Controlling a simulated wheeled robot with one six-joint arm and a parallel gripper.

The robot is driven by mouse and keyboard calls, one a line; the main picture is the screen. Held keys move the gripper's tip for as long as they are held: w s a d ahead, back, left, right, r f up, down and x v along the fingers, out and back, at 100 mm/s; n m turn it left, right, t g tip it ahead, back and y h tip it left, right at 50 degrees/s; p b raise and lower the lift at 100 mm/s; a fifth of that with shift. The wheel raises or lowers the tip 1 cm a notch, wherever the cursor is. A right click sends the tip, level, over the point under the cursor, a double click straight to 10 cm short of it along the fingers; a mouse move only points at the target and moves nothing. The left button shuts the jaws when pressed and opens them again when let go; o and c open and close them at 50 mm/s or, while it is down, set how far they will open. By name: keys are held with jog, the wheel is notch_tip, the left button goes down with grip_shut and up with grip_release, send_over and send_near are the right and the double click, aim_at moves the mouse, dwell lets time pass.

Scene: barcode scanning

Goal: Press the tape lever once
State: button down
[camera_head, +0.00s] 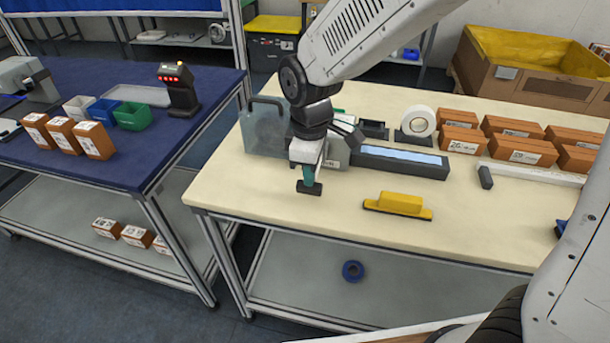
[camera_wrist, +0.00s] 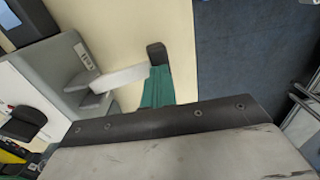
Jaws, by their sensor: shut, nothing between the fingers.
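In the wrist view the shut fingertips (camera_wrist: 157,54) lie beside a pale strip (camera_wrist: 120,78) that sticks out of the grey machine (camera_wrist: 50,65). I cannot tell whether they touch.
A yellow-handled block (camera_head: 400,203) lies right of my gripper on the cream table (camera_head: 330,235). A long dark tray (camera_head: 400,165), a white tape roll (camera_head: 419,122) and several brown boxes (camera_head: 525,150) stand behind. The table's front edge is close; its front-left area is clear.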

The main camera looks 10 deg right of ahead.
notch_tip(320, 180, up, 12)
jog(key=shift+f, duration=0.2)
dwell(0.4)
dwell(1.1)
jog(key=s+d+r+m+t, duration=0.1)
jog(key=s+d+m, duration=1.2)
jog(key=s+d, duration=0.6)
jog(key=shift+s+d+r+m, duration=0.3)
jog(key=shift+s+d+m, duration=0.1)
jog(key=shift+d, duration=0.15)
